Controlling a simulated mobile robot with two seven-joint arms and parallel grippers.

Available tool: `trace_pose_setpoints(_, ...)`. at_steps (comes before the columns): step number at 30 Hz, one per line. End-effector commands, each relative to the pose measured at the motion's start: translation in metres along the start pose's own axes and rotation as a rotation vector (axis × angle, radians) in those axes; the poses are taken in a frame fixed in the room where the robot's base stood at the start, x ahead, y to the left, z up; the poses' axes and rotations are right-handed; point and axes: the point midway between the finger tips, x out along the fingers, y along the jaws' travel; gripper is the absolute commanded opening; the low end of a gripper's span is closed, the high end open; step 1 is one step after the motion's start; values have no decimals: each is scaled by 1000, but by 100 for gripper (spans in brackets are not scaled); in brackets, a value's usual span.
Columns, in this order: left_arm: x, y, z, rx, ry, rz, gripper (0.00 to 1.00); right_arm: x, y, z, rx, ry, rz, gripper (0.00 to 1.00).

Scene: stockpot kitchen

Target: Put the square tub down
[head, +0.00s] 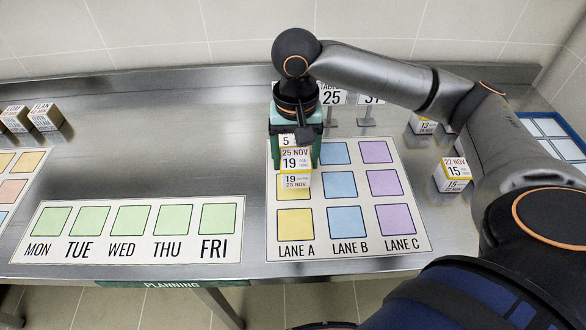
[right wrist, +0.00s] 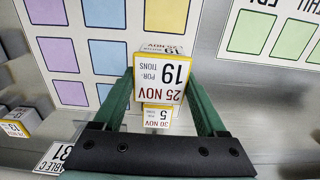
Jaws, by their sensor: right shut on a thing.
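The square tub (head: 297,160) is white and yellow, with a label reading 25 NOV, 19 portions. My right gripper (head: 295,148) has its green fingers shut on its sides, over the LANE A column of the lane mat (head: 418,240). In the right wrist view the tub (right wrist: 160,78) sits upright between the fingertips of the gripper (right wrist: 160,85). I cannot tell whether its base touches the mat. A second tub (head: 287,140), marked 5 and 30 NOV, stands just behind it; it also shows in the right wrist view (right wrist: 157,118). My left gripper is not in view.
Yellow, blue and purple squares on the lane mat look bare near the tub. The weekday mat (head: 130,250) is empty. Tubs stand at right (head: 453,172) and far left (head: 45,117). Sign stands (head: 332,97) rise behind the mat. A blue tray (head: 560,135) lies far right.

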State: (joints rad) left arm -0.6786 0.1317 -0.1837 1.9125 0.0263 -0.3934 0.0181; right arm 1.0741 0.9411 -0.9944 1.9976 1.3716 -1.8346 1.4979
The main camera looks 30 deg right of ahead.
Motion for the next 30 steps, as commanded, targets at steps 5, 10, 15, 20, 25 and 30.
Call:
trace_pose_setpoints(5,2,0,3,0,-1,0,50,19,-3,-16,-1,-1,-1,10)
trace_pose_setpoints(10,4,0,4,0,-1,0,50,32,-4,-25,1,0,0,10)
trace_pose_setpoints(15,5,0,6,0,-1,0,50,56,-4,-26,-2,0,1,10)
trace_pose_setpoints(20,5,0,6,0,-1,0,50,62,-4,-26,-2,2,0,10)
trace_pose_setpoints(25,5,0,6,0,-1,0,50,62,-4,-26,-2,1,-1,10)
trace_pose_setpoints(30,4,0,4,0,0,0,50,65,-4,-25,-2,0,0,78)
